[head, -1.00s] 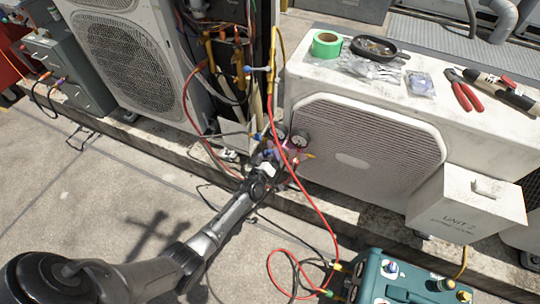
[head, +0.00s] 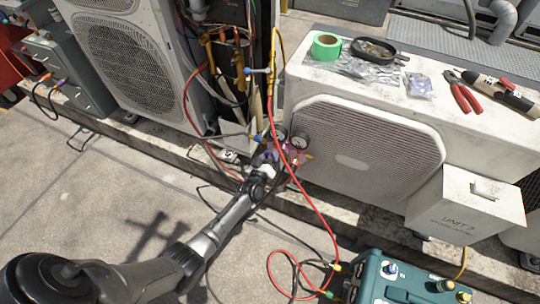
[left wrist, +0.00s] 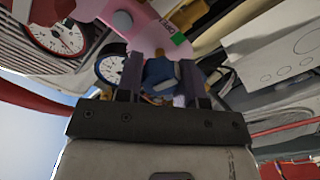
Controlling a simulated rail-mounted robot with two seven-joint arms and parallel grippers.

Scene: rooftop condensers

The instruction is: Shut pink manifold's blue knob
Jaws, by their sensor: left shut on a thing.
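The pink manifold (left wrist: 130,20) fills the top of the left wrist view, with a red-marked gauge (left wrist: 55,38) and a blue-marked gauge (left wrist: 112,68) beside it. In the head view the manifold (head: 294,154) hangs in front of the white condenser, small and partly covered by my gripper. My left gripper (head: 266,160) reaches it from below. In the left wrist view its two dark fingers (left wrist: 161,84) are shut on the blue knob (left wrist: 160,70), one on each side. The fingers hide part of the knob, and its turn angle cannot be told. My right gripper is not in view.
A red hose (head: 308,198) runs from the manifold down to a teal machine (head: 386,282) at the lower right. The low condenser (head: 365,150) stands right behind. Hoses and an open pipe panel (head: 228,60) crowd the left side. Paving (head: 90,200) in front is mostly clear.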

